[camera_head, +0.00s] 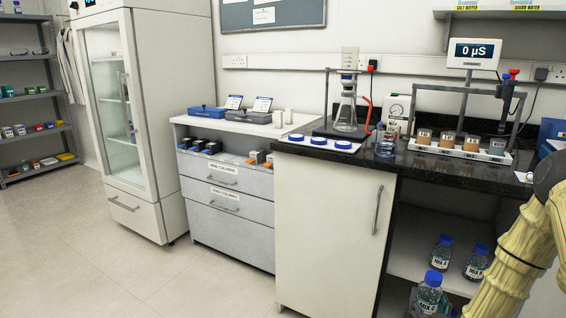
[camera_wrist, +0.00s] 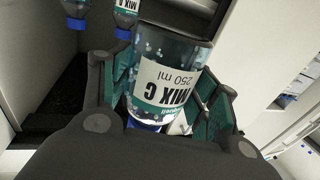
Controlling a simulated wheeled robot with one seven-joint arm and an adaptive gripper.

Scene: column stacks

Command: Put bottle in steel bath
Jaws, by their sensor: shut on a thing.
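A clear bottle with a blue cap (camera_head: 430,292) and a white-and-green label is at the bottom right of the head view, in front of the open lower shelf. In the wrist view the bottle (camera_wrist: 172,82) fills the middle, its label reading "MIX C 250 ml" upside down. My gripper (camera_wrist: 163,92) is shut on it, with a green-padded finger on each side. In the head view my gripper is mostly hidden below the bottle and at the picture edge. I cannot make out a steel bath in either view.
Two similar bottles (camera_head: 441,252) (camera_head: 475,263) stand on the lower shelf (camera_head: 412,240) behind. The floor (camera_head: 125,255) at left is clear.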

